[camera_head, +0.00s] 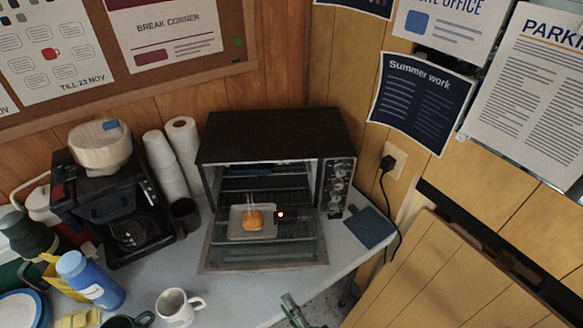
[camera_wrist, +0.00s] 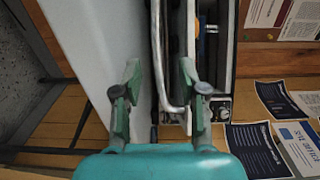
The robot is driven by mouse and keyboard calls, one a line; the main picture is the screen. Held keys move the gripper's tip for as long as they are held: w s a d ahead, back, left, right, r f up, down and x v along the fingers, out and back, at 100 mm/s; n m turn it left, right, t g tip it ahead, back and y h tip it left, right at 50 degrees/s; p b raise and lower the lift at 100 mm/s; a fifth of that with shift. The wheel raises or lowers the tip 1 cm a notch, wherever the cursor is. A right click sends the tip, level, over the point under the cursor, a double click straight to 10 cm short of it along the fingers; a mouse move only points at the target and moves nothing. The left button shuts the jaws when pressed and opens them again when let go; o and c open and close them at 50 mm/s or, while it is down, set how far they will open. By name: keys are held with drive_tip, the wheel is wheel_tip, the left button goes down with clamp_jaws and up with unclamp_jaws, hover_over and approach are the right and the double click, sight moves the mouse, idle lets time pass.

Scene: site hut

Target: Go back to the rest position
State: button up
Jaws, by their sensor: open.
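My gripper (camera_wrist: 160,82) is open, with its two green fingers apart and nothing held between them. In the wrist view the edge of the oven and a pale curved handle (camera_wrist: 173,105) show beyond the fingers. In the head view only a small part of my gripper (camera_head: 291,305) shows at the bottom, in front of and below the toaster oven (camera_head: 275,130). The oven door (camera_head: 265,255) is down and open. A light tray (camera_head: 237,231) with an orange-brown piece of food (camera_head: 253,220) sits on the rack inside.
A coffee maker (camera_head: 105,190), stacked cups (camera_head: 165,170), a white mug (camera_head: 180,306) and a blue bottle (camera_head: 90,278) crowd the counter's left. A dark blue pad (camera_head: 370,227) lies right of the oven. A cable hangs from the wall socket (camera_head: 394,160).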

drive_tip(key=s+d+f+n+h, duration=0.2)
drive_tip(key=s+d+n+h, duration=0.35)
drive_tip(key=s+d, duration=0.9)
drive_tip(key=s+d+r+n+h, duration=0.2)
drive_tip(key=s+r+n, duration=0.1)
drive_tip(key=s+r, duration=0.3)
drive_tip(key=s+d+r+n+h, duration=0.2)
drive_tip(key=s+d+r+n, duration=0.1)
drive_tip(key=s+r, duration=0.2)
drive_tip(key=shift+v, duration=1.15)
